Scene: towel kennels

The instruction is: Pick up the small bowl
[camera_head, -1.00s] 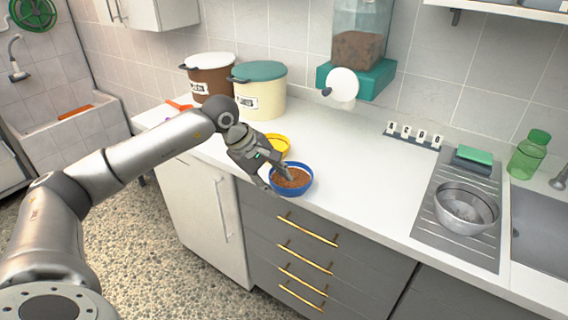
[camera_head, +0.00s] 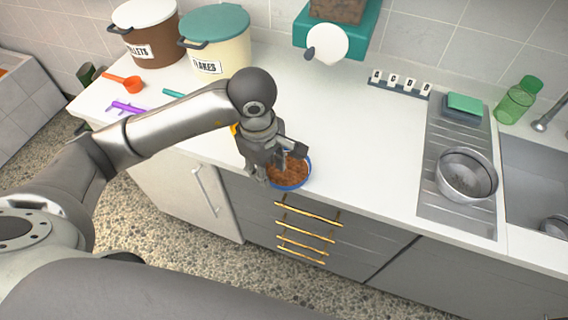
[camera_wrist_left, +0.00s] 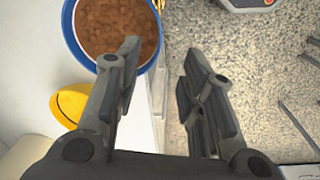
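A blue bowl (camera_head: 309,171) filled with brown kibble sits at the counter's front edge. It also shows at the upper left of the left wrist view (camera_wrist_left: 72,42). A yellow bowl (camera_wrist_left: 68,104) is beside it, mostly hidden behind my arm in the head view. My left gripper (camera_head: 282,164) is at the blue bowl's near-left side. In the wrist view its fingers (camera_wrist_left: 163,62) are apart with nothing between them. One finger overlaps the bowl's rim; I cannot tell whether they touch. A metal bowl (camera_head: 440,180) stands on the drainboard. My right gripper is out of view.
Brown (camera_head: 146,47) and cream (camera_head: 222,62) bins stand at the back left. An orange scoop (camera_head: 130,84) and purple tool (camera_head: 126,108) lie on the left counter. A dispenser (camera_head: 345,35) hangs on the wall. The counter (camera_head: 370,150) right of the blue bowl is clear.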

